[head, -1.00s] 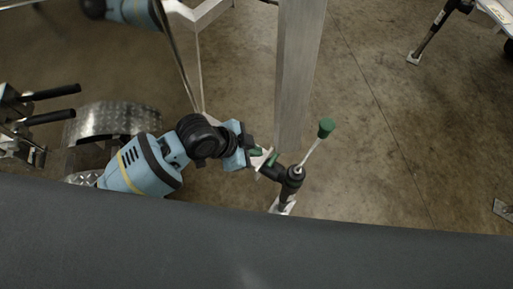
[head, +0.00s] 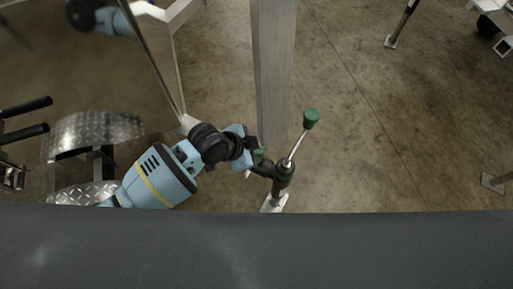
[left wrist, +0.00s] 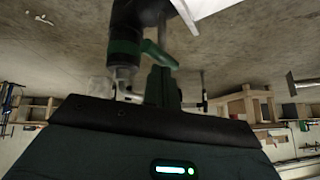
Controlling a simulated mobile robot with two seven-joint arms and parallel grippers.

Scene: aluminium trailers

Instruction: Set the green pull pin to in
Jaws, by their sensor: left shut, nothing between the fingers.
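The green pull pin (head: 260,156) shows as a small green piece on the dark head of the trailer jack (head: 284,172), just below the aluminium beam. My left gripper (head: 251,168) is at the jack's left side, close against the pin. It is shut with nothing between its fingers. Its wrist covers part of the pin in the head view. In the left wrist view a green part (left wrist: 142,49) lies across the dark jack tube, just beyond my fingers (left wrist: 162,88). I cannot tell whether they touch it. My right gripper is not in view.
The jack's crank ends in a green knob (head: 312,118) up and to the right of the pin. A diamond-plate fender (head: 95,132) is at the left. The concrete floor at the right is mostly clear.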

